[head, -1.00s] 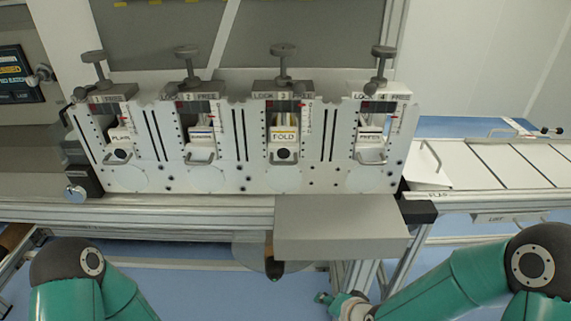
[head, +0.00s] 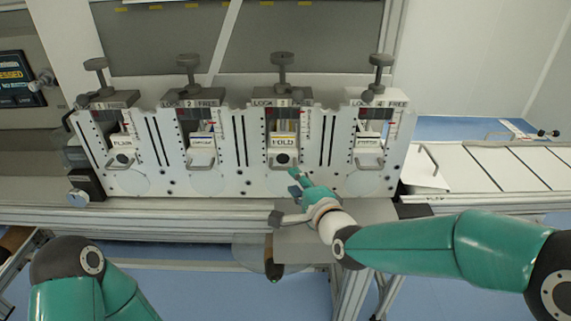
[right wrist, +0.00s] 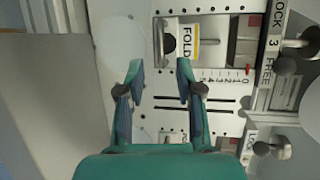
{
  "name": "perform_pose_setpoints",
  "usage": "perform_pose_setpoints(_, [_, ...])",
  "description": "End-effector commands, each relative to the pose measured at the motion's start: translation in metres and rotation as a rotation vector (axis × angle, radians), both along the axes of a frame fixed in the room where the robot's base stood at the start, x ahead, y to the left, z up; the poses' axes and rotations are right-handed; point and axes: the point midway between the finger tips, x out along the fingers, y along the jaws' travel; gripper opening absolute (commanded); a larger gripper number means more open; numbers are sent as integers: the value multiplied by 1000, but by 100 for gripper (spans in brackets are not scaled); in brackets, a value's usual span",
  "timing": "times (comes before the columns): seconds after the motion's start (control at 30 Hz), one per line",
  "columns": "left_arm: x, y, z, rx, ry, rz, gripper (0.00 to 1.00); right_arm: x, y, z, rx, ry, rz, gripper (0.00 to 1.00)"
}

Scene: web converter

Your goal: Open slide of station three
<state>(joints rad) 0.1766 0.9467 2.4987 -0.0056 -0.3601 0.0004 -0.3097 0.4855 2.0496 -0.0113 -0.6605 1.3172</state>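Station three's slide (head: 283,141) is a white block labelled FOLD with a dark round spot and a pull handle below. It sits in the third upright frame from the left. A grey knob (head: 278,60) stands above it on a plate marked LOCK and FREE. The slide also shows, turned sideways, in the right wrist view (right wrist: 187,42). My right gripper (head: 296,177) is just below and right of the slide, apart from it. In the right wrist view its fingers (right wrist: 160,75) are spread with nothing between them. My left gripper is out of view.
Similar stations one (head: 123,144), two (head: 202,142) and four (head: 368,142) stand in the same row. A grey box-like ledge (head: 370,212) juts out below station three. A conveyor-like table (head: 490,165) lies at the right, and a display (head: 17,80) at the far left.

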Motion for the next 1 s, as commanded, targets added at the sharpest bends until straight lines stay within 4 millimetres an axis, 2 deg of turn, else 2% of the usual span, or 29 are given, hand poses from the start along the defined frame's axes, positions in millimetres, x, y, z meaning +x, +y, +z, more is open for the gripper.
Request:
perform_pose_setpoints(0.03, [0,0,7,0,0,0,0,11,5,0,-1,3,0,36])
perform_pose_setpoints(0.2, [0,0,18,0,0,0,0,42,18,-7,-2,2,1,36])
perform_pose_setpoints(0.4, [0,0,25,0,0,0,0,65,28,-12,-1,1,1,36])
perform_pose_setpoints(0.6, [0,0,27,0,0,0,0,74,32,-15,-1,1,2,36])
perform_pose_setpoints(0.83, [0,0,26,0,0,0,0,74,32,-15,-1,1,2,36])
perform_pose_setpoints(1.0, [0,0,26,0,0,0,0,74,32,-15,-2,1,2,9])
